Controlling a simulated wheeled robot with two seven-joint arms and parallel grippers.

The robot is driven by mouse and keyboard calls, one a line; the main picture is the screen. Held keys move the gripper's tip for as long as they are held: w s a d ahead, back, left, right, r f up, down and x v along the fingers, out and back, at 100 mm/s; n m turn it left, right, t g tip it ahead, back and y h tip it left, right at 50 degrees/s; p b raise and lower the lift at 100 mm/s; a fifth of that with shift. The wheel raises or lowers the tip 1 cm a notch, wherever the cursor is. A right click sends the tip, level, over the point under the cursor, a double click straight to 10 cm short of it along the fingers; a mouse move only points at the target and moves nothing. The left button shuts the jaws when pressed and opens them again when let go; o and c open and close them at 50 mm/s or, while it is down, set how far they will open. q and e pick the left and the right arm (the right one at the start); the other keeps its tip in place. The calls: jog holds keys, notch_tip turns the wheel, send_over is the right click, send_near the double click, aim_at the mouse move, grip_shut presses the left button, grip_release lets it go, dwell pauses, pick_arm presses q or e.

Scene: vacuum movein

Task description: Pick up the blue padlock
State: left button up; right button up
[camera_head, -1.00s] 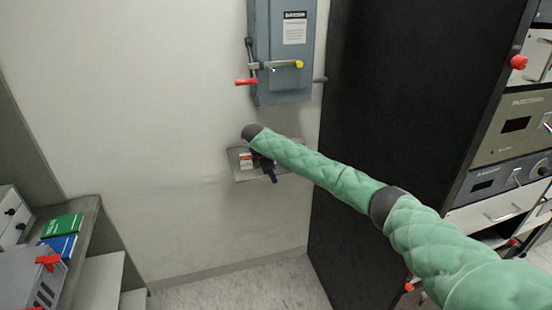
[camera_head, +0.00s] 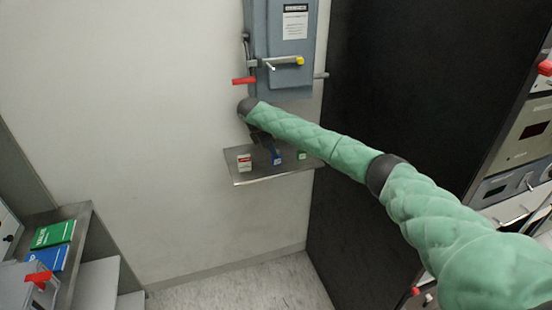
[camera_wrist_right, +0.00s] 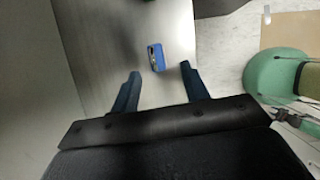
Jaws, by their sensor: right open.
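The blue padlock (camera_wrist_right: 156,56) lies on the metal shelf (camera_wrist_right: 120,40) in the right wrist view, just beyond and between my right fingertips. My right gripper (camera_wrist_right: 160,72) is open, with one finger on each side and nothing between them touching the padlock. In the head view my right gripper (camera_head: 268,147) hangs over the small wall shelf (camera_head: 250,179), partly hidden by my green forearm. My left gripper is in neither view.
A red and white padlock (camera_head: 244,162) stands left on the shelf and a green one (camera_head: 302,155) right. A black cabinet (camera_head: 410,100) stands to the right.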

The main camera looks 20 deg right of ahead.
jog(key=shift+w+d+f+p, duration=0.1)
jog(key=shift+d+f+p, duration=0.15)
jog(key=shift+f, duration=0.3)
jog(key=shift+w+d+f+p, duration=0.1)
jog(key=shift+f+p, duration=0.1)
jog(key=shift+p, duration=0.15)
jog(key=p+x, duration=0.3)
jog(key=shift+d, duration=0.15)
jog(key=shift+x, duration=0.8)
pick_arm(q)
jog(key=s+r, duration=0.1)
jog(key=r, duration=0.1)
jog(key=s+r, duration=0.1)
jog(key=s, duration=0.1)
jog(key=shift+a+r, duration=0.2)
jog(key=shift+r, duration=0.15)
pick_arm(e)
jog(key=shift+c, duration=0.3)
grip_shut()
